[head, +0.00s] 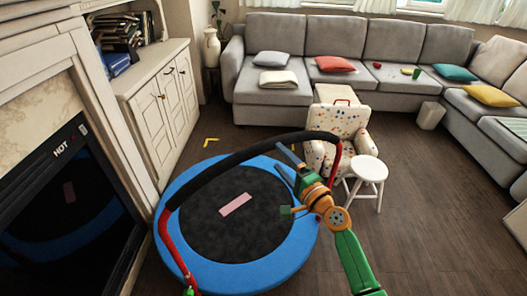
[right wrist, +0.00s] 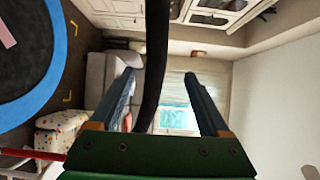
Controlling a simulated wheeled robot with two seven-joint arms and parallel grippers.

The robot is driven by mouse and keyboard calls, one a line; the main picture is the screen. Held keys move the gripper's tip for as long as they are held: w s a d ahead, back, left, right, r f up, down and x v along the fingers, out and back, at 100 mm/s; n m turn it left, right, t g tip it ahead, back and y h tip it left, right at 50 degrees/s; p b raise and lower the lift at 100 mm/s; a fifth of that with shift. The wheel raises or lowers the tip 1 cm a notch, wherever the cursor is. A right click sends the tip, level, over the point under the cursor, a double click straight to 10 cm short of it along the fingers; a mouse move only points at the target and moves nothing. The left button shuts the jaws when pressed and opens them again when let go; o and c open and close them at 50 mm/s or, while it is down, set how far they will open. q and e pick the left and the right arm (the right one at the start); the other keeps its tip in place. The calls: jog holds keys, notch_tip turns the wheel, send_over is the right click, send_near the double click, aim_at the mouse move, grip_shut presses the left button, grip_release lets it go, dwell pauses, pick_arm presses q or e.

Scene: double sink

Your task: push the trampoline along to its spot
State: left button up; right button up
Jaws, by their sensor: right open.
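The round trampoline (head: 270,268) has a blue rim, a dark mat with a pink patch, and an arched handle (head: 235,153) with a black grip and red posts. It stands on the floor beside the fireplace; its blue rim also shows in the right wrist view (right wrist: 52,65). A yellow corner mark (head: 211,141) lies on the floor beyond it. My right gripper (head: 281,158) is open at the right part of the handle. In the right wrist view the black bar (right wrist: 155,60) passes between its fingers (right wrist: 160,80); contact is unclear.
A white stool (head: 369,170) and a spotted armchair (head: 338,122) stand close to the trampoline's right. A white cabinet (head: 160,105) and the fireplace (head: 70,190) border the left. A grey sofa (head: 270,90) spans the back. Floor is open between trampoline and sofa.

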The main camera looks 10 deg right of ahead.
aim_at(270, 147)
jog(key=b+x, duration=0.1)
jog(key=x, duration=0.1)
jog(key=b+x, duration=0.1)
jog(key=x, duration=0.2)
jog(key=b+x, duration=0.1)
jog(key=x, duration=0.1)
jog(key=shift+w+a+f+b, duration=0.15)
jog(key=shift+w+f+b, duration=0.1)
jog(key=shift+f+b, duration=0.15)
jog(key=shift+w+a+r, duration=0.1)
jog(key=shift+w+r, duration=0.05)
jog(key=shift+r, duration=0.15)
jog(key=shift+c, duration=0.6)
jog(key=c, duration=1.1)
jog(key=shift+r, duration=0.1)
grip_shut()
jog(key=shift+w+r, duration=0.1)
